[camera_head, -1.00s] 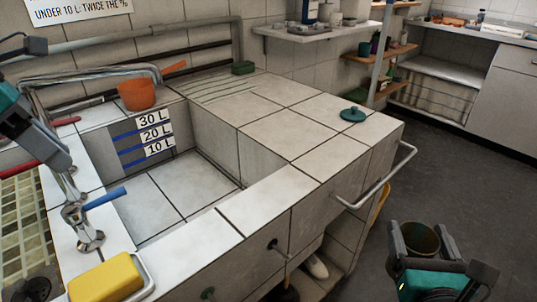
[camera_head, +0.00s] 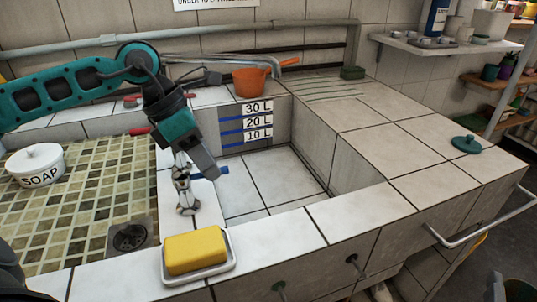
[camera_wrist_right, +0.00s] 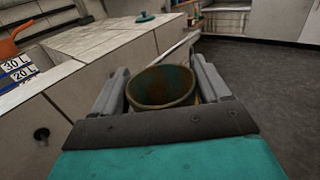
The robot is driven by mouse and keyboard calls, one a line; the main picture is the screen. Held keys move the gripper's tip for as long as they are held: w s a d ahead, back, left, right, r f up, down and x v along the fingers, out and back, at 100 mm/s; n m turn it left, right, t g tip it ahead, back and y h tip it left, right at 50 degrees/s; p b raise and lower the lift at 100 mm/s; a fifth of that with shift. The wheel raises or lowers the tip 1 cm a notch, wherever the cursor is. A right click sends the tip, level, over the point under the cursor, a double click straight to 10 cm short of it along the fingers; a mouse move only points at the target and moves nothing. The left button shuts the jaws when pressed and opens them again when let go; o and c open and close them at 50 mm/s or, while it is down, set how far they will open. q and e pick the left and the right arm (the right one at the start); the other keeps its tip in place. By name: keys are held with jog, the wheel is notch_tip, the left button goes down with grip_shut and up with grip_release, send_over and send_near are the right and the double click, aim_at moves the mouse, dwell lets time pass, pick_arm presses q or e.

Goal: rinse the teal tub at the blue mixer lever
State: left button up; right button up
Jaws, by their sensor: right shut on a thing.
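The mixer (camera_head: 184,186) stands on the sink's left rim, and its blue lever (camera_head: 222,171) points right over the basin. My left gripper (camera_head: 209,174) is at the lever, pointing down and partly covering it. I cannot tell if it touches the lever, and its jaw gap is hidden. My right gripper (camera_wrist_right: 163,90) is shut on the tub (camera_wrist_right: 162,87), with a finger on each side. The tub is upright, its inside stained brown with some teal showing. It is held outside the sink, beside the counter front. A teal lid (camera_head: 467,144) lies on the counter at right.
The tiled basin (camera_head: 270,175) has level marks for 10, 20 and 30 L. An orange pot (camera_head: 252,82) stands behind it. A yellow sponge (camera_head: 195,250) lies in a dish on the front rim. A metal rail (camera_head: 480,225) sticks out at right. The ribbed counter is mostly clear.

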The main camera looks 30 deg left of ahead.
pick_arm(q)
grip_shut()
dwell(0.3)
jog(key=shift+s+d+r+m+p, duration=0.1)
jog(key=shift+d+r+m+p, duration=0.15)
jog(key=shift+m+p, duration=0.45)
pick_arm(e)
jog(key=shift+r, duration=0.7)
pick_arm(q)
jog(key=shift+s+d+f+m+g+h, duration=0.1)
jog(key=shift+s+d+m+g+h, duration=0.1)
jog(key=shift+m+g, duration=0.25)
jog(key=shift+s+d+f+m+g+h, duration=0.15)
jog(key=shift+m+g, duration=0.1)
jog(key=shift+m, duration=0.4)
pick_arm(e)
jog(key=shift+r, duration=0.25)
pick_arm(q)
jog(key=shift+a, duration=0.1)
jog(key=shift+o, duration=0.7)
grip_release()
jog(key=shift+r, duration=0.1)
